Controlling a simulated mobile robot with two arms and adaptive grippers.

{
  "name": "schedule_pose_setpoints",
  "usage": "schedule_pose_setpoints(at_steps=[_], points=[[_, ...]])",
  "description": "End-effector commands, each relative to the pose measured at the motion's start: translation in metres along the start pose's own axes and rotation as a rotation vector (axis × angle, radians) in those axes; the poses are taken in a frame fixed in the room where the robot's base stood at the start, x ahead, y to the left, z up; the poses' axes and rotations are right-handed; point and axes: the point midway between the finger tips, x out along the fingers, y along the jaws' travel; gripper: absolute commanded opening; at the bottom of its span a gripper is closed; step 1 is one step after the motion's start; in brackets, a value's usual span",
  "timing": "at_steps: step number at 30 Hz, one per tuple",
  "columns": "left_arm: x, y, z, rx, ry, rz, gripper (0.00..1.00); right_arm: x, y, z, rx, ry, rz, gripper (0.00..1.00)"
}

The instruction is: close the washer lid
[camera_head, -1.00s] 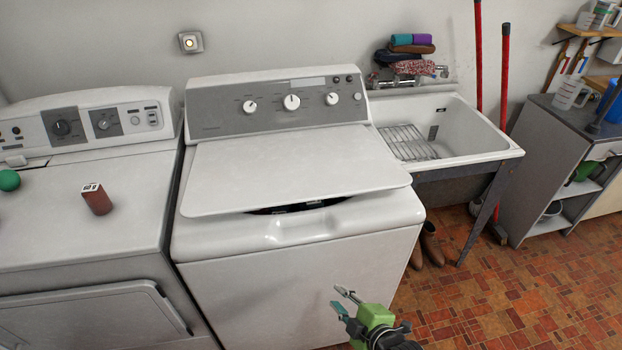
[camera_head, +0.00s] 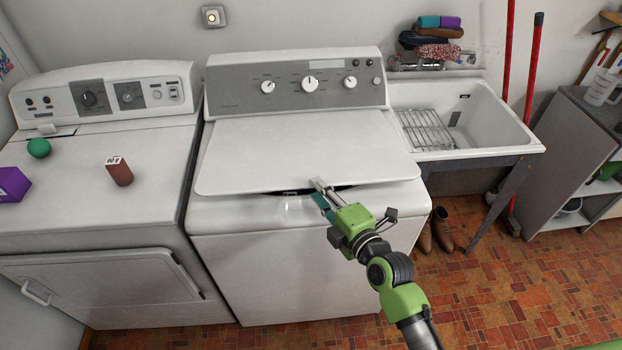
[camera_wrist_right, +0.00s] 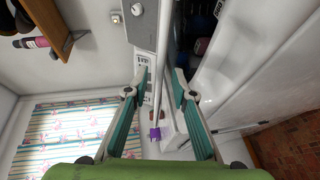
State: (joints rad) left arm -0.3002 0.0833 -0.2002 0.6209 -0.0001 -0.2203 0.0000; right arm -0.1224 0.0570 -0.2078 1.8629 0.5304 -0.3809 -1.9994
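The washer (camera_head: 258,245) stands in the middle of the head view. Its white lid (camera_head: 300,150) is lowered nearly flat, with a dark gap under its front edge. My right gripper (camera_head: 320,193) is at the front edge of the lid, right of its middle. In the right wrist view the lid shows as a thin plate (camera_wrist_right: 164,50) running between the two spread fingers of the gripper (camera_wrist_right: 162,84); I cannot tell whether either finger touches it. The dark washer opening (camera_wrist_right: 203,35) shows beside the lid. My left gripper is not in view.
A dryer (camera_head: 90,210) stands left, with a green ball (camera_head: 38,147), a brown box (camera_head: 119,171) and a purple box (camera_head: 12,185) on top. A utility sink (camera_head: 500,125) is right of the washer. Boots (camera_head: 441,230) stand on the floor beneath it.

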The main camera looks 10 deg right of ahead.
Motion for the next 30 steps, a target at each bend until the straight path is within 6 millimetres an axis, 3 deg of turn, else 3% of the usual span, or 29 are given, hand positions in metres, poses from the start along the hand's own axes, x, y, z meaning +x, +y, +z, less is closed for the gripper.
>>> schedule_pose_setpoints(at_steps=[3, 9, 20, 21, 24, 30], points=[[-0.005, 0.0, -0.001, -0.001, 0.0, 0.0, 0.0, 0.021, 0.002, 0.0, 0.003, -0.001, 0.001, 0.24], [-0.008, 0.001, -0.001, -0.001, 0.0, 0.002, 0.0, 0.04, 0.001, 0.001, 0.001, -0.001, 0.0, 0.24], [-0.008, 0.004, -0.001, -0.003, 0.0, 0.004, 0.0, 0.045, 0.0, 0.001, 0.001, -0.001, 0.0, 0.24], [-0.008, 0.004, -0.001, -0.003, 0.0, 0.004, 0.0, 0.045, 0.0, 0.001, 0.001, -0.001, 0.0, 0.21], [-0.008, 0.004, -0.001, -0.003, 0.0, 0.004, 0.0, 0.045, 0.0, 0.001, 0.001, -0.001, 0.0, 0.0], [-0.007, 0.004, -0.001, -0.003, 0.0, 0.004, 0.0, 0.045, -0.001, 0.001, 0.0, -0.001, 0.0, 0.0]])
